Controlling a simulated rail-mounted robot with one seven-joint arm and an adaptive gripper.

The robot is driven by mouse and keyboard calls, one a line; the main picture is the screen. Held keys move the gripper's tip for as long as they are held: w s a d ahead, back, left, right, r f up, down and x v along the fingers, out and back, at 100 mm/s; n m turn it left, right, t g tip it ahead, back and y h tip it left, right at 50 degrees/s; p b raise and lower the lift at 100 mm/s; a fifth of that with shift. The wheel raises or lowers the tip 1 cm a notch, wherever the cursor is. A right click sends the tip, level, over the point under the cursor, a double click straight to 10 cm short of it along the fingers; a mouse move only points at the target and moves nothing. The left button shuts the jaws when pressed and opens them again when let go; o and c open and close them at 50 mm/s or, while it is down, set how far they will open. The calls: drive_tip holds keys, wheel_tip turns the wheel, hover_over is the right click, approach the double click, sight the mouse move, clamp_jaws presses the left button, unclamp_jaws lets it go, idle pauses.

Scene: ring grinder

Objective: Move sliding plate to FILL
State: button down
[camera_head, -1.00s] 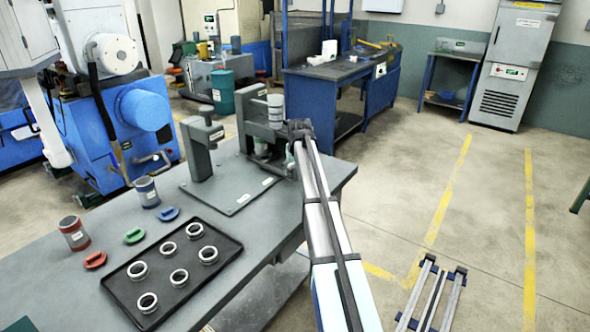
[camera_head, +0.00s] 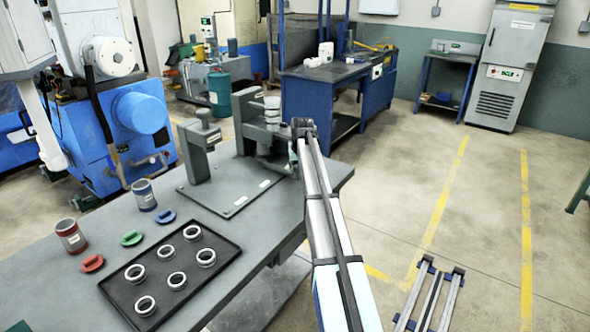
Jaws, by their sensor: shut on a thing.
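The grey dispensing station (camera_head: 248,140) stands on a flat base plate (camera_head: 232,193) at the far end of the workbench. A pale stacked container (camera_head: 272,108) sits on top of it. My gripper (camera_head: 292,160) is at the station's right side, low by its sliding plate. It is shut on a part there, which looks like the sliding plate. The grip point is small and partly hidden by my arm. I cannot read a FILL mark or tell the plate's exact position.
A grey press-like post (camera_head: 194,150) stands left of the station. A black tray (camera_head: 150,293) with several metal rings lies at the near end of the workbench (camera_head: 60,270). Red (camera_head: 71,236) and blue (camera_head: 144,194) cups and small coloured pieces stand beside it. Floor on the right is mostly open.

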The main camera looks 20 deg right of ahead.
drive_tip(key=shift+w+d, duration=0.15)
drive_tip(key=c, duration=0.7)
unclamp_jaws()
drive_tip(key=shift+d, duration=0.15)
drive_tip(key=shift+c, duration=0.2)
drive_tip(key=shift+s+a+r, duration=0.2)
drive_tip(key=shift+s+r, duration=0.05)
drive_tip(key=shift+r, duration=0.3)
drive_tip(key=d+v, duration=0.1)
drive_tip(key=v, duration=0.9)
drive_tip(key=shift+s+a+r, duration=0.2)
drive_tip(key=shift+a+r, duration=0.15)
drive_tip(key=shift+a, duration=0.1)
